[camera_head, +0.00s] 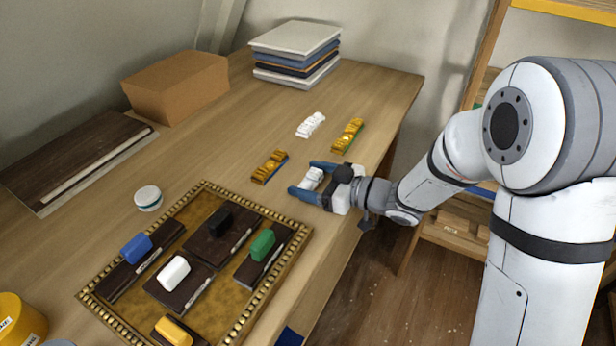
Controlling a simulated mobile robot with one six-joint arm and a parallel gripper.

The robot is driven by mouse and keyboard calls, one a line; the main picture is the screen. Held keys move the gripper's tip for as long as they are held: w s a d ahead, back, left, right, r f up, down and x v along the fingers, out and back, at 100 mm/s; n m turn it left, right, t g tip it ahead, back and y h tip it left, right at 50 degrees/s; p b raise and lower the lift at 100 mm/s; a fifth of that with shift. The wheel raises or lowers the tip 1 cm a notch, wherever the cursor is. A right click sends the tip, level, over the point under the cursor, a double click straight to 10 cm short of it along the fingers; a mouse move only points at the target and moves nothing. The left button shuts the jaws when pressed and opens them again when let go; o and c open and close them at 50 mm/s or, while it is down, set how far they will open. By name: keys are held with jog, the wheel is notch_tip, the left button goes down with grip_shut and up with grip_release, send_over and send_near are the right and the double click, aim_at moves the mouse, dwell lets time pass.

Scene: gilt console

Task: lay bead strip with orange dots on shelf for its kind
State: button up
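My gripper (302,177) is low over the right part of the table, near its front edge. Its two dark blue fingers stand apart. A small white piece shows between them; I cannot tell whether it is a held strip or part of the gripper. A white bumpy strip (311,124) lies behind the gripper. A gold strip with a green edge (347,135) lies to its right, and a gold strip with a blue edge (270,167) lies left of the gripper. Orange dots cannot be made out on any strip. A wooden shelf unit (462,222) stands right of the table, partly behind my arm.
A gilt-edged tray (204,184) holds dark plates with coloured handles at front left. A white-lidded jar (148,198), cardboard box (178,86), stacked boards (295,52), dark flat panel (75,160) and yellow container (20,322) stand around. The table's back right is clear.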

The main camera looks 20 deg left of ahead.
jog(key=shift+o, duration=0.8)
